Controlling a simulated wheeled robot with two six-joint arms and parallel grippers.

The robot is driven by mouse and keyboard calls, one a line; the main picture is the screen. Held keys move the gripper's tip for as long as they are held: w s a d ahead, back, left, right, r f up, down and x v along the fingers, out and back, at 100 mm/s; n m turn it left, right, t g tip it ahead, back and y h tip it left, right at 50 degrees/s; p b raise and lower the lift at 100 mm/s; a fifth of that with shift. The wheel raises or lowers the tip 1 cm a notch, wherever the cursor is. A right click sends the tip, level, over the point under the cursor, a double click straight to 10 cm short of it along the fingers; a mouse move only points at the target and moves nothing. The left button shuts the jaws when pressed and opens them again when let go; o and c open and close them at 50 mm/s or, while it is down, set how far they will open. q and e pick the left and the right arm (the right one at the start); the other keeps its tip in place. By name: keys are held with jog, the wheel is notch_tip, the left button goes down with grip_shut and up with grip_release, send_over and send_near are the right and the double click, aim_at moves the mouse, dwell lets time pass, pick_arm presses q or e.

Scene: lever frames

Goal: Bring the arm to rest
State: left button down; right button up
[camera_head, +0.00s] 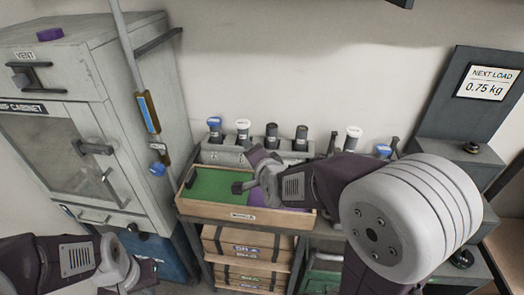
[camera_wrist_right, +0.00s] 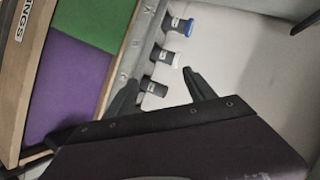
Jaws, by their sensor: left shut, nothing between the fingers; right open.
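My right arm (camera_head: 345,185) reaches in from the right across the tray, with its large white joint nearest the head camera. My right gripper (camera_wrist_right: 162,92) is open in the right wrist view. Its two dark fingers are apart with nothing between them, close to the row of capped cylinders; in the head view it is largely hidden by the arm. My left arm (camera_head: 60,262) is low at the left, in front of the cabinet. My left gripper (camera_head: 133,230) shows only in small part there, shut and empty.
A wooden tray (camera_head: 240,215) with green and purple lining lies under the right arm. Several capped cylinders stand in a grey rack (camera_head: 225,156) behind it. A grey cabinet (camera_head: 180,100) stands left. A dark stand (camera_head: 455,128) with a "0.75 kg" sign stands right.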

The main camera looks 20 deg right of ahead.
dwell(0.4)
jog(key=s+f+n+g+p, duration=0.2)
jog(key=s+f+n+g, duration=0.1)
jog(key=s, duration=0.3)
jog(key=s+f+n+g+p, duration=0.2)
jog(key=s+f+n+g, duration=0.2)
jog(key=s+n+g, duration=0.1)
jog(key=s+d+f+n+g+p, duration=0.1)
jog(key=s+f+n+g, duration=0.2)
jog(key=s, duration=0.6)
jog(key=shift+s+f+n+g+y+p, duration=0.25)
jog(key=shift+n+g+y+p, duration=0.15)
jog(key=shift+n, duration=0.8)
